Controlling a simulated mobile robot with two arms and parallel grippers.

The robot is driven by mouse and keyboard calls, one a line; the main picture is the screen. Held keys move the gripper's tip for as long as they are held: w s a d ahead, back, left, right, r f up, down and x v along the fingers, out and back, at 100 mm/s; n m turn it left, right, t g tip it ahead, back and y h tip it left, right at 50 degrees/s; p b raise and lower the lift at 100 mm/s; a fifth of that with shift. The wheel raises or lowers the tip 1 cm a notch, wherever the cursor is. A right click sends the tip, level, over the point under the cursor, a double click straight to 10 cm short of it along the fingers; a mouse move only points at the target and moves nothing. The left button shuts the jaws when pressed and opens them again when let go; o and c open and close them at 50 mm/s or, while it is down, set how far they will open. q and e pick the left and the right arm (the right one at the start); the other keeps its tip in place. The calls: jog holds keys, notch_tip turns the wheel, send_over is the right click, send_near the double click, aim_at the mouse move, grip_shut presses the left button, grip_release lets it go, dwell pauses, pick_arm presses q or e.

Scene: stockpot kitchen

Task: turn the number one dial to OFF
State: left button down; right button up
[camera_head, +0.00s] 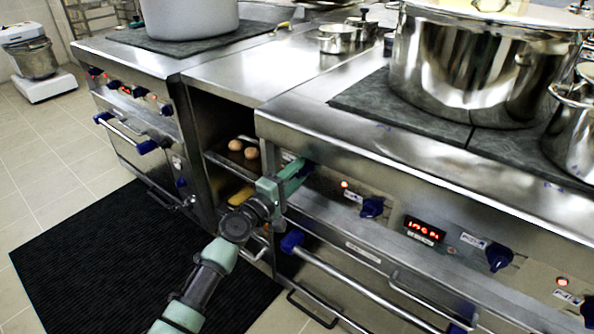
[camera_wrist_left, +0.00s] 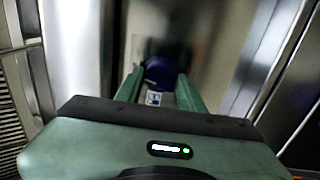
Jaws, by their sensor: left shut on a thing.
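My left gripper (camera_head: 302,172) is at the left end of the right stove's front control panel (camera_head: 328,184). In the left wrist view, the fingers (camera_wrist_left: 160,88) stand on both sides of a dark blue dial (camera_wrist_left: 160,72) and are shut on it. A small white label (camera_wrist_left: 154,99) with blue marks shows just below the dial. In the head view this dial is mostly hidden by the gripper. I cannot read its number or its pointer setting. My right gripper is not in view.
More blue dials (camera_head: 372,207) and a red lit display (camera_head: 424,230) lie along the panel to the right. An oven handle (camera_head: 350,279) runs below. A large steel pot (camera_head: 480,70) stands on the stovetop. An open shelf with eggs (camera_head: 243,149) is left of the gripper.

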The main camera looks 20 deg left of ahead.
pick_arm(q)
jog(key=shift+f+n+p, duration=0.1)
jog(key=shift+n+p, duration=0.25)
jog(key=shift+n, duration=0.95)
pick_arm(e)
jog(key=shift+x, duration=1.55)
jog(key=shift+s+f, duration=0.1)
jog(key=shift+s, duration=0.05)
pick_arm(q)
jog(key=c, duration=0.9)
grip_release()
jog(key=v, duration=0.7)
jog(key=shift+s, duration=0.4)
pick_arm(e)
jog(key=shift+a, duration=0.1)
